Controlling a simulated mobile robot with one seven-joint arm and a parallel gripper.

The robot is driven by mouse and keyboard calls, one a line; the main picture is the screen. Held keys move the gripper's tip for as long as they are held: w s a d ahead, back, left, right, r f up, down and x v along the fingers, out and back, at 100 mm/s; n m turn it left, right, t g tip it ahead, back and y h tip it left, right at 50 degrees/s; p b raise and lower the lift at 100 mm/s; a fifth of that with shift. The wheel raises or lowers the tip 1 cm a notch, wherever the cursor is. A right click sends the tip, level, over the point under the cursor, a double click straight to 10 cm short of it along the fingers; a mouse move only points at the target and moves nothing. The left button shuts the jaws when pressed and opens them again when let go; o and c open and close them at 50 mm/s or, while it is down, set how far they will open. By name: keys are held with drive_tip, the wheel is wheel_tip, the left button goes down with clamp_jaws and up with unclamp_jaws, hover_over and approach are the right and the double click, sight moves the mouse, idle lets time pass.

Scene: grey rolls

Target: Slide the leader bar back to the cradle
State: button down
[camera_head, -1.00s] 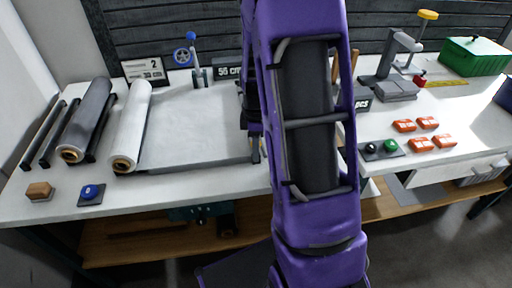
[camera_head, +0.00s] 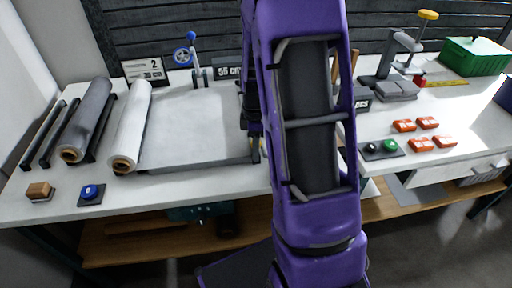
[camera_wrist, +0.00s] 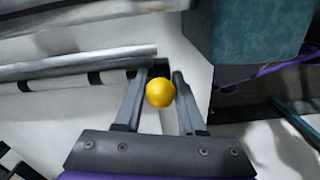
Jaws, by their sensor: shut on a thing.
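My gripper (camera_wrist: 159,100) is shut on a yellow ball knob (camera_wrist: 160,93) in the wrist view. A grey metal bar (camera_wrist: 85,66) runs left from beside the knob; it seems to be the leader bar, but the joint between them is hidden. In the head view my purple arm hides the gripper. A white sheet (camera_head: 195,118) lies flat between the white roll (camera_head: 130,125) on the left and my arm. A grey edge (camera_head: 200,165) runs along its front. I cannot clearly make out the cradle.
A dark grey roll (camera_head: 86,120) lies left of the white roll. A wooden block (camera_head: 39,191) and a blue button (camera_head: 91,191) sit at the front left. Orange pieces (camera_head: 420,143), a green button (camera_head: 390,146) and a green box (camera_head: 475,56) are on the right.

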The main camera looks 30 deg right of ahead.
drive_tip(key=w+a, duration=0.3)
drive_tip(key=a, duration=0.7)
drive_tip(key=w+a, duration=0.2)
drive_tip(key=a, duration=0.8)
drive_tip(key=w+a+p, duration=0.1)
drive_tip(key=w+a, duration=0.2)
drive_tip(key=a, duration=0.7)
drive_tip(key=shift+w+r, duration=0.1)
drive_tip(key=shift+w, duration=0.2)
drive_tip(key=shift+a, duration=0.1)
drive_tip(key=c, duration=0.5)
unclamp_jaws()
wheel_tip(320, 180, up, 17)
drive_tip(key=p, duration=0.1)
drive_tip(key=shift+r+p, duration=0.15)
drive_tip(key=shift+p, duration=0.15)
